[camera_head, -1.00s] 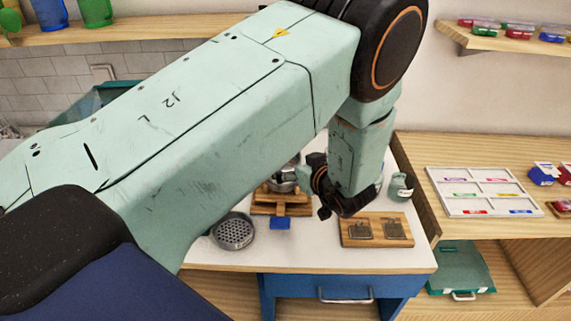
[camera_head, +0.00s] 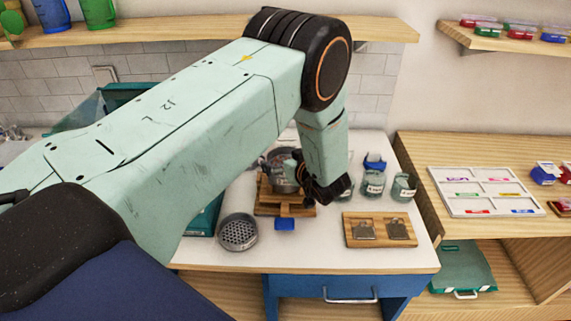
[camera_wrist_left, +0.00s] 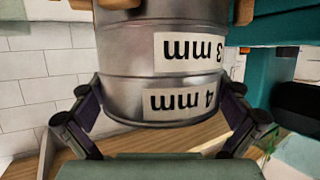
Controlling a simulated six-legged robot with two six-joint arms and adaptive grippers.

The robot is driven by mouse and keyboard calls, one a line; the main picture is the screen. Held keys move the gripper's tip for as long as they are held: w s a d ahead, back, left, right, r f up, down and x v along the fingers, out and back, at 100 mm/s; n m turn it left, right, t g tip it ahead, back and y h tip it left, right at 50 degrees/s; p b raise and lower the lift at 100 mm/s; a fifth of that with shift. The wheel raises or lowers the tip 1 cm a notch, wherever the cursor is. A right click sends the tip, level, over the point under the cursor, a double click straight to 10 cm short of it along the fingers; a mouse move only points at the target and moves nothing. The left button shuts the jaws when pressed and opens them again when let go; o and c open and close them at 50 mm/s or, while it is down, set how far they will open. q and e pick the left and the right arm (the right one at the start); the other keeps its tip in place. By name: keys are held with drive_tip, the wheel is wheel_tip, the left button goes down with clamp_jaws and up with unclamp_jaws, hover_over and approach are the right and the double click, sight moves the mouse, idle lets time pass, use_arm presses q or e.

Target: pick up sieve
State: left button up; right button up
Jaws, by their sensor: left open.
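A stack of metal sieves (camera_wrist_left: 120,45) fills the middle of the left wrist view, with upside-down labels "3 mm" and "4 mm". In the head view the stack (camera_head: 281,184) sits on a wooden stand (camera_head: 268,208), partly hidden by my left arm. My left gripper (camera_head: 297,172) is open beside the stack. In the left wrist view its fingers (camera_wrist_left: 160,104) stand on both sides of the 4 mm sieve, not closed on it. A separate round sieve (camera_head: 238,232) with a holed bottom lies on the white table to the left of the stand.
A wooden board (camera_head: 380,229) with two metal plates lies right of the stand. Glass jars (camera_head: 403,188) stand behind it. A white divided tray (camera_head: 484,191) is on the right shelf. A teal container (camera_head: 203,219) is left, partly behind my arm.

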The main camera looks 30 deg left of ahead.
use_arm(q)
drive_tip(key=shift+s+d+r, duration=0.1)
drive_tip(key=shift+d, duration=0.05)
drive_tip(key=c, duration=0.8)
wheel_tip(320, 180, up, 10)
idle(0.4)
